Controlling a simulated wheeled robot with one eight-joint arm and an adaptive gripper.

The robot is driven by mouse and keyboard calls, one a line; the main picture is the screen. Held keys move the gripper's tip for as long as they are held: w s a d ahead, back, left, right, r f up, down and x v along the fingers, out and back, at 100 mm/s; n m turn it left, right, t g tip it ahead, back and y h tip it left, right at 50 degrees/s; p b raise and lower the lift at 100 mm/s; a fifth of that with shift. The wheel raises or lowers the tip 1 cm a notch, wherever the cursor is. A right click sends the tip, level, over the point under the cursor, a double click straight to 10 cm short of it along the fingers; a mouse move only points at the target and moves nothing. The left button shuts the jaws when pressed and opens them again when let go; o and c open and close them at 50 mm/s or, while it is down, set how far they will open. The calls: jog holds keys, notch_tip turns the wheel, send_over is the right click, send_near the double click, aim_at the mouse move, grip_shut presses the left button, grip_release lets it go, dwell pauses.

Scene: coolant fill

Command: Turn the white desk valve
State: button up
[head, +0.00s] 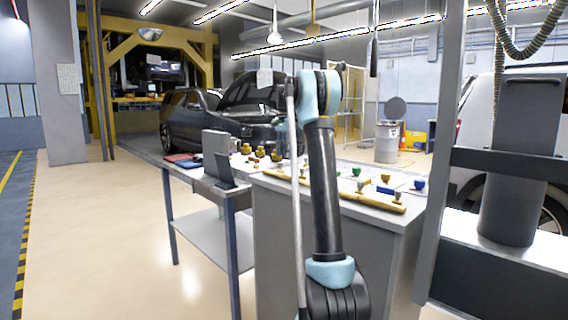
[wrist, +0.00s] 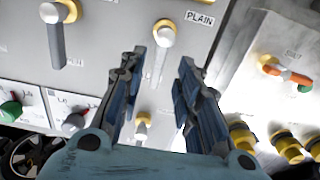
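In the wrist view, a white valve (wrist: 164,36) with a rounded cap, a pale lever and a yellow base stands on a grey panel beside a label reading PLAIN. My gripper (wrist: 162,62) is open, with its two dark fingers apart. The lever shows in the gap between the fingertips, and I see no contact. A second pale valve (wrist: 53,14) with a grey lever and yellow base is at the upper left. In the head view my arm covers part of the desk, and I cannot make out the gripper's fingers or the white valve.
In the head view, the grey desk (head: 398,225) carries a yellow pipe and coloured knobs. Open floor (head: 95,230) lies to the left.

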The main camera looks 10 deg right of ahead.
jog(key=shift+f, duration=2.3)
grip_shut()
